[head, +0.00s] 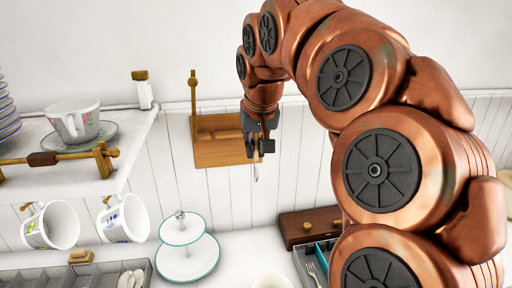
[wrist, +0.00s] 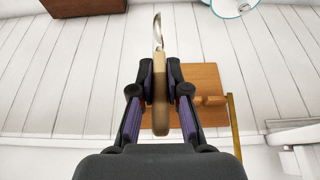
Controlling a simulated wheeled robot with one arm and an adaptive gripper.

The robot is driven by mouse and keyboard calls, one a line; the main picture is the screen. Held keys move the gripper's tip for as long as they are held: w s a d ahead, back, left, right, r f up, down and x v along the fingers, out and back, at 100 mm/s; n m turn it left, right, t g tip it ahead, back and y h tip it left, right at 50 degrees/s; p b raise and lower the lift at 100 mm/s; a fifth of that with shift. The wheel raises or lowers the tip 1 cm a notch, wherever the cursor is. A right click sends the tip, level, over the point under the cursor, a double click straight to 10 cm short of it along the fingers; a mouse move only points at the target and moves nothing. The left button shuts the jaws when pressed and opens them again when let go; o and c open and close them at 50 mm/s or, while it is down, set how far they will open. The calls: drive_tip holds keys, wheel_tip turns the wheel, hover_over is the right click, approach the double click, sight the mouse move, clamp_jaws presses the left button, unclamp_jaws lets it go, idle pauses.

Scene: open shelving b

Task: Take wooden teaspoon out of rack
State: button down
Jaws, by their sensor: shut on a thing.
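The teaspoon (wrist: 160,95) has a wooden handle and a shiny metal end. My gripper (wrist: 160,76) is shut on its handle, with a finger on each side in the wrist view. In the head view my gripper (head: 260,148) is in front of the right end of the wooden rack (head: 212,156) on the wall. The spoon's metal end (head: 256,173) points down below the fingers. The rack (wrist: 207,80) also shows behind the spoon in the wrist view. I cannot tell whether the handle is clear of the rack.
A two-tier stand (head: 188,258) is below the rack. A brown wooden box (head: 310,226) is at its right. Two mugs (head: 50,226) hang under the shelf (head: 130,135) at left. A cutlery tray (head: 40,279) lies below them. The wall right of my gripper is bare.

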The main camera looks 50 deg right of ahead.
drive_tip(key=shift+s, duration=0.1)
drive_tip(key=s+a+b, duration=0.3)
drive_tip(key=s+a, duration=0.1)
drive_tip(key=s, duration=0.1)
drive_tip(key=shift+s+a, duration=0.3)
drive_tip(key=shift+s, duration=0.1)
idle(1.0)
idle(0.4)
